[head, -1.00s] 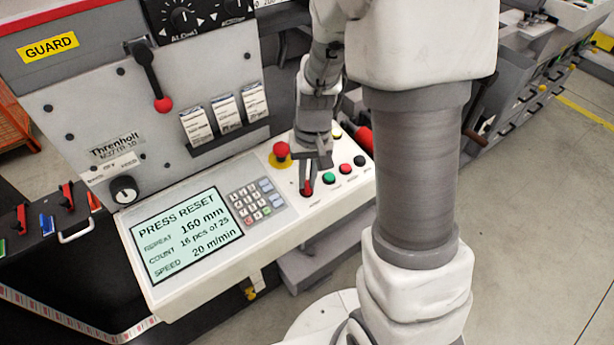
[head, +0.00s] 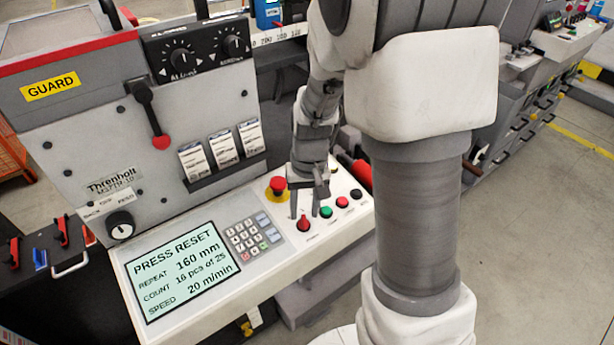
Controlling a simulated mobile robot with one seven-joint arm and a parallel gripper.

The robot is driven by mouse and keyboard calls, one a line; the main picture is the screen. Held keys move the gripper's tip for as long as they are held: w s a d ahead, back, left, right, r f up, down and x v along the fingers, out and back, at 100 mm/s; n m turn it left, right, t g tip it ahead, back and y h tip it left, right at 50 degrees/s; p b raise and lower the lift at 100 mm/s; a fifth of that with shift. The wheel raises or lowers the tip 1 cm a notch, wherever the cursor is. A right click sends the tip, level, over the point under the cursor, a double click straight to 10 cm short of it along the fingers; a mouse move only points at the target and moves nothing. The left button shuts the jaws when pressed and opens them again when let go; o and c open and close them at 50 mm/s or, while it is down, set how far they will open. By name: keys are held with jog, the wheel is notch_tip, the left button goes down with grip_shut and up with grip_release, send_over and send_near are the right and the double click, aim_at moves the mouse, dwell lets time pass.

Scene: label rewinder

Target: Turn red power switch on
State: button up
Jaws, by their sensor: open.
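The red switch (head: 303,224) is a small red knob at the left end of a row of controls on the white sloping console. My gripper (head: 305,209) is open above this row, pointing down. In the picture its two thin grey fingers come down on either side of the red switch, close to its top. I cannot tell whether they touch it. The switch's upper part is partly hidden by the fingers, and its exact pointing direction is too small to read.
A red emergency-stop button (head: 277,187) on a yellow base stands just left of my gripper. Green (head: 326,212), red (head: 342,202) and black (head: 356,193) buttons lie to the right. A keypad (head: 249,239) and a "PRESS RESET" display (head: 182,267) are at left.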

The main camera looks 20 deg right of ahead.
aim_at(309, 222)
notch_tip(309, 222, up, 16)
jog(key=d+p, duration=0.1)
jog(key=shift+p, duration=0.3)
jog(key=s+r+t, duration=0.2)
jog(key=s+r, duration=0.1)
jog(key=s, duration=0.4)
jog(key=s+a+r+n+t, duration=0.1)
jog(key=s+r+t, duration=0.2)
jog(key=s, duration=0.4)
jog(key=shift+s+a+n+t+h, duration=0.15)
jog(key=shift+a+n+t+h, duration=0.15)
jog(key=shift+h, duration=0.1)
dwell(0.5)
